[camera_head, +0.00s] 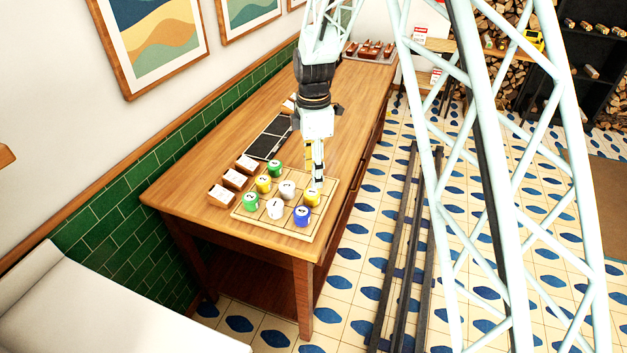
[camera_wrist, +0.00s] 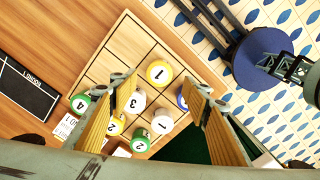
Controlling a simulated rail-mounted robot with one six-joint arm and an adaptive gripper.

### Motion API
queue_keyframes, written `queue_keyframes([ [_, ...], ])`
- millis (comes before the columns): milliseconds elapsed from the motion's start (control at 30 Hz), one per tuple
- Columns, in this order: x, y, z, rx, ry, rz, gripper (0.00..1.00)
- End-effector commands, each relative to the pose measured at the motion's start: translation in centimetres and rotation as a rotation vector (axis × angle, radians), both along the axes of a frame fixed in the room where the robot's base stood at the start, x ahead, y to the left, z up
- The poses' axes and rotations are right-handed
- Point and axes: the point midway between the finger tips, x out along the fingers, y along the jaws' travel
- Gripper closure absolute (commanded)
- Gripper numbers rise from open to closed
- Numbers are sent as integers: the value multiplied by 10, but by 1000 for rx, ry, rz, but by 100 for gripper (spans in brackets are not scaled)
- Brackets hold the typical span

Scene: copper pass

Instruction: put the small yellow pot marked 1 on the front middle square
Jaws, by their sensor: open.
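The small yellow pot marked 1 (camera_wrist: 159,73) stands upright on the squared board (camera_wrist: 125,30). In the head view this yellow pot (camera_head: 313,199) is on the middle square of the row along the table's open right edge, the side of the rails. My gripper (camera_head: 318,184) points down at it. In the wrist view my gripper (camera_wrist: 161,92) is open, with its fingers apart and the yellow pot showing between and beyond the tips. I cannot tell whether the tips reach down beside the pot.
A blue pot (camera_head: 301,215) and a white pot marked 3 (camera_wrist: 137,103) neighbour it. Also on the board are a white pot marked 1 (camera_wrist: 162,121), a yellow pot marked 2 (camera_wrist: 115,124) and two green pots. Two squares by green pot 4 (camera_wrist: 80,103) look empty.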

Motion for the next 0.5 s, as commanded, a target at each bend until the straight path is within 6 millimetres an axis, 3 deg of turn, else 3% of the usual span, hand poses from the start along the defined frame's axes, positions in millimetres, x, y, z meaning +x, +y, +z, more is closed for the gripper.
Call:
queue_keyframes([
  [200, 1, 0, 18, 0, -2, 0, 56],
  [500, 0, 0, 22, 0, -1, 0, 56],
])
